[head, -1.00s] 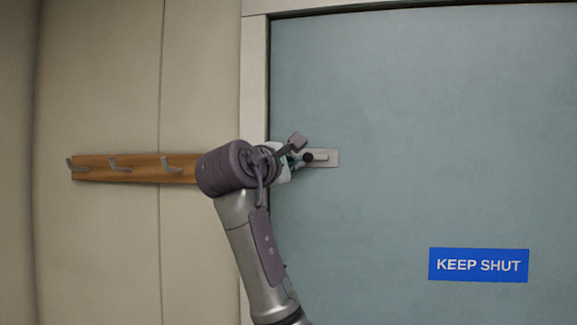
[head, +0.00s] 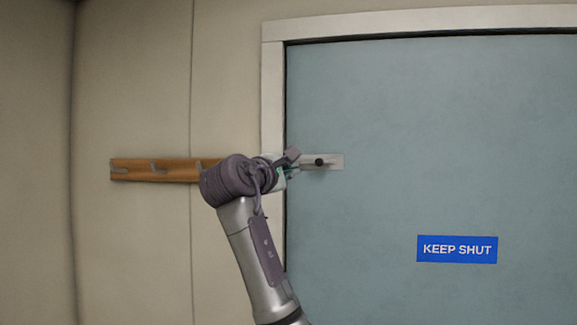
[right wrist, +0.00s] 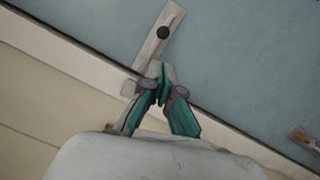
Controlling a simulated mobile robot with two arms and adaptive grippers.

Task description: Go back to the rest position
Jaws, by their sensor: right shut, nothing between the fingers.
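My right gripper (head: 293,172) is raised in front of the left edge of a blue-grey door (head: 420,120). The right wrist view shows its teal fingers (right wrist: 161,88) shut with nothing between them. A metal handle plate with a dark round knob (head: 319,162) is on the door just right of the fingertips; the knob also shows in the right wrist view (right wrist: 163,32), beyond the fingers. The fingertips overlap the plate's lower end in that view, and I cannot tell whether they touch it. My left gripper is not in view.
A wooden rail with metal hooks (head: 140,172) is on the beige wall (head: 135,90) left of the door, partly behind my right arm. A white frame (head: 273,90) edges the door. A blue KEEP SHUT sign (head: 457,249) is low on the door. The door appears closed.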

